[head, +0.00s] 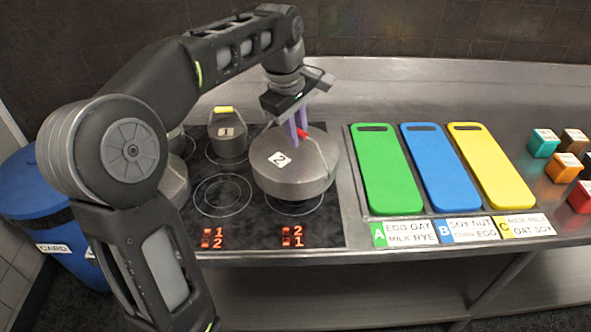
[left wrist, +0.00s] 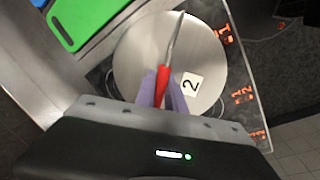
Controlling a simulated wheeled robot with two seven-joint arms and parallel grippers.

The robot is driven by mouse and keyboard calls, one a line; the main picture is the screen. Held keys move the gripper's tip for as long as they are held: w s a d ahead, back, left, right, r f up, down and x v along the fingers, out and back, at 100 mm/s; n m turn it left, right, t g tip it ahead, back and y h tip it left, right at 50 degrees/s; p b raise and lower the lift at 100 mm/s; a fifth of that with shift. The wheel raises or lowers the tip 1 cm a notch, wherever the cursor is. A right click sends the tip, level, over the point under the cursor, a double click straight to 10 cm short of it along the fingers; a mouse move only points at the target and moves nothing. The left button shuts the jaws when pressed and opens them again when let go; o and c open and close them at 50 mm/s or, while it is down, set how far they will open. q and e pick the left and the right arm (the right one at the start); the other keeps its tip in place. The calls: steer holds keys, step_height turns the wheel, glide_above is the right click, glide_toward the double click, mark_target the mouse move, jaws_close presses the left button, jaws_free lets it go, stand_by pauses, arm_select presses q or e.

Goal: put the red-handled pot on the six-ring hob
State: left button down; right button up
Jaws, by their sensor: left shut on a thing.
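The red-handled pot (head: 290,175) is a wide grey pot with a lid and a white label "2". It is over the front right ring of the black hob (head: 245,234); part of that ring shows below it. I cannot tell whether its base touches the hob. My left gripper (head: 298,130) is above the pot, its purple fingers shut on the red handle (head: 304,134). In the left wrist view the fingers close around the red grip (left wrist: 162,82), with the pot lid (left wrist: 140,50) beneath. My right gripper is not in view.
A smaller pot (head: 228,138) with a yellow handle and label "1" stands on a back ring. Another grey pot (head: 176,184) is partly hidden by my left arm. The front middle ring (head: 222,195) is bare. Green (head: 384,170), blue and yellow boards lie right of the hob.

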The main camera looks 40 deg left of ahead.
mark_target(295, 153)
arm_select(q)
steer(key=shift+f, duration=1.85)
steer(key=shift+f+p, duration=0.3)
steer(key=shift+f, duration=1.55)
steer(key=shift+f, duration=0.1)
steer(key=c, duration=1.4)
jaws_free()
steer(key=shift+f, duration=0.1)
steer(key=r, duration=0.4)
steer(key=s+r, duration=0.1)
steer(key=r, duration=0.3)
steer(key=s+r, duration=0.1)
steer(key=r, duration=0.3)
steer(key=shift+s+a+b, duration=0.15)
steer(key=shift+b, duration=0.15)
